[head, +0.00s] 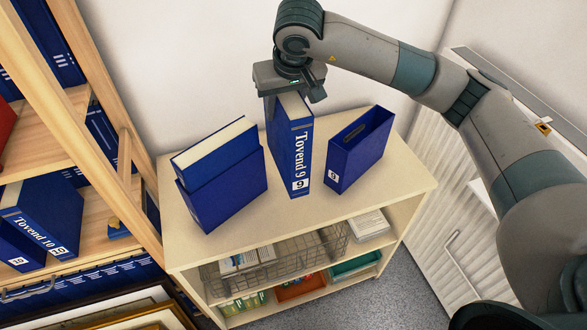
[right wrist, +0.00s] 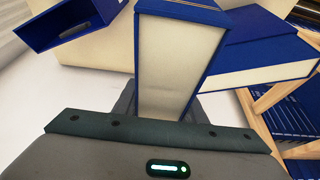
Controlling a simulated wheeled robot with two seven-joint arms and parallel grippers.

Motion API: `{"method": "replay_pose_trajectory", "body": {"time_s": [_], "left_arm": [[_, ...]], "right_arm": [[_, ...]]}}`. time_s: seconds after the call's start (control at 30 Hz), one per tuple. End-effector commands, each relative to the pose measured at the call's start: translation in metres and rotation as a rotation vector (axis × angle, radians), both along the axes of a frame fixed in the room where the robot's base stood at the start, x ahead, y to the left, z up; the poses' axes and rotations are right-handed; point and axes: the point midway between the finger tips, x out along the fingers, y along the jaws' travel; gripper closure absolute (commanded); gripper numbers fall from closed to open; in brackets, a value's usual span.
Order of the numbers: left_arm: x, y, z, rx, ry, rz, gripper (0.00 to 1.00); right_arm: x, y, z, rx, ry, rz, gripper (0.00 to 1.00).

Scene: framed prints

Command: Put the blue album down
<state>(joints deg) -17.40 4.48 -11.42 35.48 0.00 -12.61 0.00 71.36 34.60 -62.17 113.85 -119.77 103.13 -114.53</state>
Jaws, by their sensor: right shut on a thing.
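The blue album (head: 298,150), marked "Tovend 9", stands upright between two slipcases on top of the cream cabinet (head: 394,178). My right gripper (head: 290,97) is at its top back edge and shut on it. In the right wrist view the album (right wrist: 180,55) runs away from the gripper, with its pale page edges facing the camera. Whether its bottom touches the cabinet top is hard to tell. An empty blue slipcase (head: 355,152) marked 9 stands to its right. My left gripper is not in view.
A blue slipcase (head: 225,190) with an album in it stands at the left of the cabinet top. A wooden shelf (head: 75,120) with blue albums is at far left. The cabinet's lower shelves hold a wire basket (head: 285,255). The front right top is clear.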

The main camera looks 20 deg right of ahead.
Motion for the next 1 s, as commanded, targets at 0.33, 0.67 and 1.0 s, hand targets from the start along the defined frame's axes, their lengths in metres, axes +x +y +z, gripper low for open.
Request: {"method": "replay_pose_trajectory", "body": {"time_s": [0.33,0.67,1.0], "left_arm": [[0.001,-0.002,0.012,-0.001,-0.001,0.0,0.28],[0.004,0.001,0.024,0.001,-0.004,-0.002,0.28],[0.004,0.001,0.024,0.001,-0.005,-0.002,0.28]], "right_arm": [[-0.001,0.0,-0.022,0.001,0.001,-0.001,1.0],[0.0,0.0,-0.055,0.002,-0.003,0.0,1.0],[0.001,0.0,-0.057,0.002,-0.003,0.0,1.0]]}}
